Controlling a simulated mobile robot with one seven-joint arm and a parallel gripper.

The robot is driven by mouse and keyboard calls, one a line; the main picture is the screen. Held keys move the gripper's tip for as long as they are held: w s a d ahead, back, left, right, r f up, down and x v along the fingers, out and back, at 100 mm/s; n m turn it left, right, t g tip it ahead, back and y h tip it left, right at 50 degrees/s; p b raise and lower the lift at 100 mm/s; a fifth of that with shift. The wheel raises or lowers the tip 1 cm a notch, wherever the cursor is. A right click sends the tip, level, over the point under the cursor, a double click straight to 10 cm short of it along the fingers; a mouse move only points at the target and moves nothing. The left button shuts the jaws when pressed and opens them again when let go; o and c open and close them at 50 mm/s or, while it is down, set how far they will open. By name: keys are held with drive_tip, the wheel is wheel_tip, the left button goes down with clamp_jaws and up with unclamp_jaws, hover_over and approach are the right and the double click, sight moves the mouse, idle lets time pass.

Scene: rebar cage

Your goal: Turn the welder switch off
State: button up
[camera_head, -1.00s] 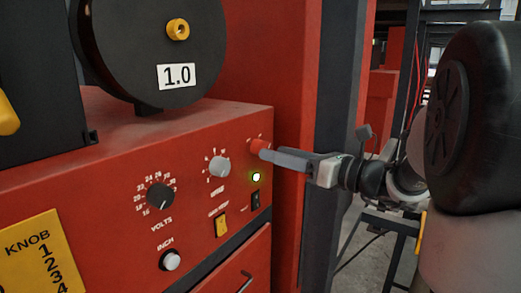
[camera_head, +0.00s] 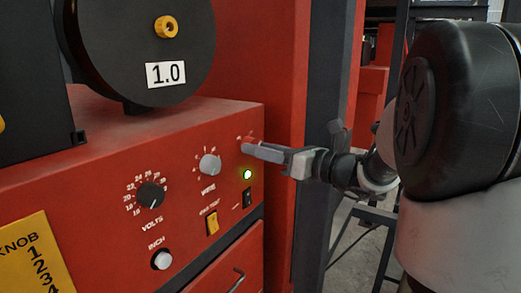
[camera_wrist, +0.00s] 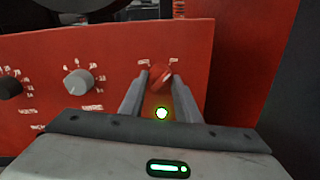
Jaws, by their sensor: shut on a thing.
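The welder (camera_head: 100,190) is a red box with knobs and switches on its front panel. A red rotary switch (camera_wrist: 160,75) sits at the panel's upper right, with small labels on either side that are too blurred to read surely. My gripper (camera_wrist: 158,82) is shut on this red switch, one finger on each side of it. In the head view my gripper (camera_head: 248,149) reaches in from the right and hides most of the switch.
A grey knob (camera_head: 210,165), a black volts knob (camera_head: 151,195), a yellow switch (camera_head: 212,223), a black rocker (camera_head: 247,197) and a white inch button (camera_head: 162,260) are close by. A black spool (camera_head: 140,50) stands on top. A dark post (camera_head: 325,110) rises behind my gripper.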

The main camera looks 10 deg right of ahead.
drive_tip(key=shift+f+b, duration=0.15)
drive_tip(key=shift+b, duration=0.25)
drive_tip(key=shift+w+d+n+y+b, duration=0.1)
drive_tip(key=shift+n+y+b, duration=0.2)
drive_tip(key=shift+n+b, duration=4.9)
drive_tip(key=shift+w+d+n+y+b, duration=0.1)
drive_tip(key=shift+n+y+b, duration=0.2)
drive_tip(key=shift+n+b, duration=4.9)
drive_tip(key=shift+m+b, duration=1)
drive_tip(key=shift+b, duration=0.15)
drive_tip(key=o, duration=1)
drive_tip(key=shift+o, duration=0.2)
